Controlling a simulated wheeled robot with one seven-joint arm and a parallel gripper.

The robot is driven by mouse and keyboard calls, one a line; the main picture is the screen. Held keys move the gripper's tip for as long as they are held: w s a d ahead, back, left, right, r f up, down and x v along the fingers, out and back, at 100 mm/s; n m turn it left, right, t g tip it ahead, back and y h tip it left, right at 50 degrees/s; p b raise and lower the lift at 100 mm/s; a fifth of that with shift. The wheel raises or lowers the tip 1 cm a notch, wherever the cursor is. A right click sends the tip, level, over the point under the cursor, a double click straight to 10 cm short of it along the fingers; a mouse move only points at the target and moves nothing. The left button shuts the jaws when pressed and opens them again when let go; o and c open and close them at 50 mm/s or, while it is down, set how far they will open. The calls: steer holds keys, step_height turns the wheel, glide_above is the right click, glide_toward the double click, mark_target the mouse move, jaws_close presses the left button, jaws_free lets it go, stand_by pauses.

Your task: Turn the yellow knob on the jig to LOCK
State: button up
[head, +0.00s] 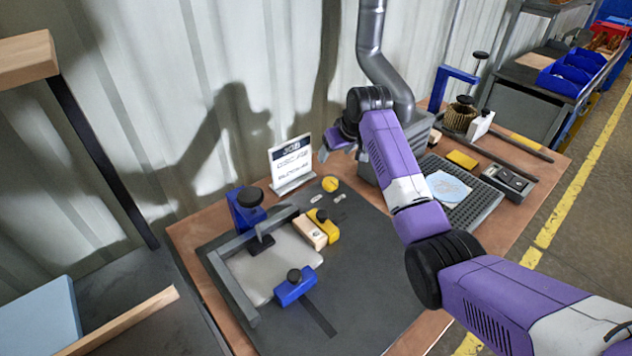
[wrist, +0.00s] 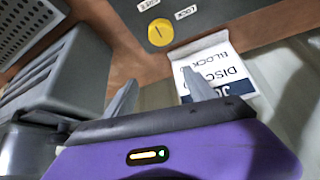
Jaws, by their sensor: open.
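The yellow knob (head: 330,184) sits at the back edge of the dark jig plate (head: 365,270), with two small white labels in front of it. In the wrist view the round knob (wrist: 160,32) shows a short dark mark on its face. The LOCK label (wrist: 186,13) and a partly cut-off label that seems to read FREE (wrist: 149,5) lie beside it. I cannot tell surely which label the mark points to. My gripper (head: 328,150) is open and empty, above and behind the knob; its fingers (wrist: 160,82) are apart from it.
A white sign card (head: 292,160) stands just behind the knob, close to my fingers. A grey machine with a duct pipe (head: 370,40) stands right of my gripper. The plate's front right is clear.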

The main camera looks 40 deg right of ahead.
mark_target(330, 180)
steer(key=shift+g+y, duration=0.4)
steer(key=shift+g, duration=0.4)
steer(key=shift+a+f, duration=0.2)
steer(key=shift+f, duration=1.4)
steer(key=shift+a+f, duration=0.2)
steer(key=shift+f, duration=1.35)
steer(key=shift+a+f, duration=0.2)
steer(key=shift+f, duration=1.4)
steer(key=shift+c, duration=0.3)
steer(key=c, duration=1.3)
steer(key=shift+p, duration=0.3)
steer(key=shift+c, duration=0.2)
